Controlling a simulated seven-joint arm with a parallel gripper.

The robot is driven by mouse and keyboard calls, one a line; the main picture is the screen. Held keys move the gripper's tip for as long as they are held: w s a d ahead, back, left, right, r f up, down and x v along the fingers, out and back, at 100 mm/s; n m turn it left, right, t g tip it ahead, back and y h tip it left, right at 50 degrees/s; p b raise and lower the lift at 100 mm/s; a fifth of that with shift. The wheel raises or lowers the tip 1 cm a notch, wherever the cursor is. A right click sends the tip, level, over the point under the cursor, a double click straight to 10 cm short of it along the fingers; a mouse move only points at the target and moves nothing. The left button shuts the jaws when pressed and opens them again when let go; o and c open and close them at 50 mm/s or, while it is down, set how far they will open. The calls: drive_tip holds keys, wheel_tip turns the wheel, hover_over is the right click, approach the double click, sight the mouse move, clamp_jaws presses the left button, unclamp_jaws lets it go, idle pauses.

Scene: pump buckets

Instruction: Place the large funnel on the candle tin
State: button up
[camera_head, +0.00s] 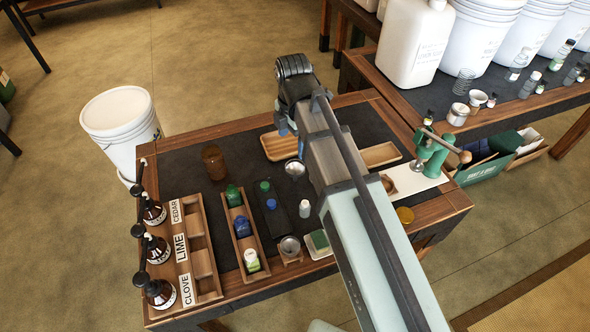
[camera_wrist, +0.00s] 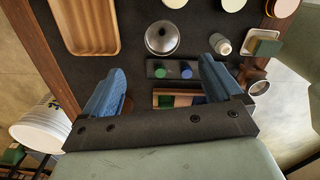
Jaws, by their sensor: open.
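The large metal funnel (camera_wrist: 162,37) lies on the dark mat, seen from above in the wrist view with its wide side down. In the head view the funnel (camera_head: 294,169) shows just below my gripper (camera_head: 284,127), partly behind my arm. My gripper (camera_wrist: 167,70) is open and empty, its blue fingers apart, with the funnel ahead of them, not between them. Pale round tops (camera_wrist: 233,4) show at the wrist view's upper edge; one may be the candle tin, but I cannot tell which. My arm hides that area in the head view.
A wooden tray (camera_wrist: 85,25) lies left of the funnel in the wrist view. A small white bottle (camera_wrist: 220,43), a green sponge (camera_wrist: 265,46) and a smaller funnel (camera_wrist: 258,87) are to the right. A brown jar (camera_head: 214,161) and pump bottles (camera_head: 158,250) stand at the table's left.

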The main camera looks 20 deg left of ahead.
sight(295, 167)
wheel_tip(295, 167, down, 9)
drive_tip(key=n, duration=0.4)
drive_tip(key=shift+d+r, duration=0.1)
drive_tip(key=shift+r, duration=0.05)
drive_tip(key=shift+d+f, duration=0.15)
drive_tip(key=shift+f, duration=2.45)
drive_tip(key=c, duration=1.2)
drive_tip(key=shift+r, duration=5.05)
